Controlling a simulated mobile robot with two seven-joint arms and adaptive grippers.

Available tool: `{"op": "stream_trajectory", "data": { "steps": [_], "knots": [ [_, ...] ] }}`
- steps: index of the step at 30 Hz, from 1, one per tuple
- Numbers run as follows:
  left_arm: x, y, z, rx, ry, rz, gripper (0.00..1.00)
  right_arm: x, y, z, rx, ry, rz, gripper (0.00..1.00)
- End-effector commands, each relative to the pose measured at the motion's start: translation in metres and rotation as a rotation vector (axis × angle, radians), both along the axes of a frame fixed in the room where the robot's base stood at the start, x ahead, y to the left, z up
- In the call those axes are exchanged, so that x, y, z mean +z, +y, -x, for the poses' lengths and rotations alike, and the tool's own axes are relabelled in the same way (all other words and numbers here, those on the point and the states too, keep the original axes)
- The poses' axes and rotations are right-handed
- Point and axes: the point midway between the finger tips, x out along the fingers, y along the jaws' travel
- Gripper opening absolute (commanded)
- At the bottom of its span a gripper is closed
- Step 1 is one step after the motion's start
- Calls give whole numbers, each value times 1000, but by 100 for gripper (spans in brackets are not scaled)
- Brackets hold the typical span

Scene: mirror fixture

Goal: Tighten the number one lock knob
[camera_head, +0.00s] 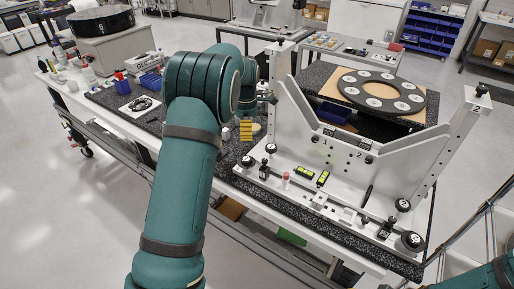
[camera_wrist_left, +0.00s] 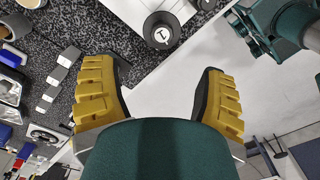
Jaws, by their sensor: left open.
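The mirror fixture (camera_head: 320,165) is a light grey metal frame on a speckled black tabletop, with small marks 1 and 2 on its front panel. Black round knobs sit along its base, including one at the left end (camera_head: 247,161) and one just behind it (camera_head: 271,147). My left gripper (camera_head: 246,130), with yellow ribbed fingers, is beside the fixture's left end. In the left wrist view its fingers (camera_wrist_left: 160,72) are wide apart and empty. A black knob with a white T-like mark (camera_wrist_left: 162,31) lies beyond the gap between them. I cannot tell which knob is number one.
A dark ring with pale discs (camera_head: 382,91) lies on a brown board behind the fixture. Two yellow-green blocks (camera_head: 313,175) and a red-topped part lie on the fixture's base. Bottles and blue bins (camera_head: 150,82) stand on the table at left. My right arm shows only at the lower right.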

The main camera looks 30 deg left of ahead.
Motion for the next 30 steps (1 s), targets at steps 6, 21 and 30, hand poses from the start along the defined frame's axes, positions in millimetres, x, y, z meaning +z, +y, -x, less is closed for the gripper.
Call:
{"op": "stream_trajectory", "data": {
  "steps": [6,21,30],
  "knots": [
    [-6,3,0,35,6,-2,72,0,0,1,1,2,0,41],
    [-100,3,1,31,7,-2,72,-1,0,1,0,1,0,41],
    [-128,3,1,31,3,-2,72,-1,0,1,0,1,0,41]
  ]
}}
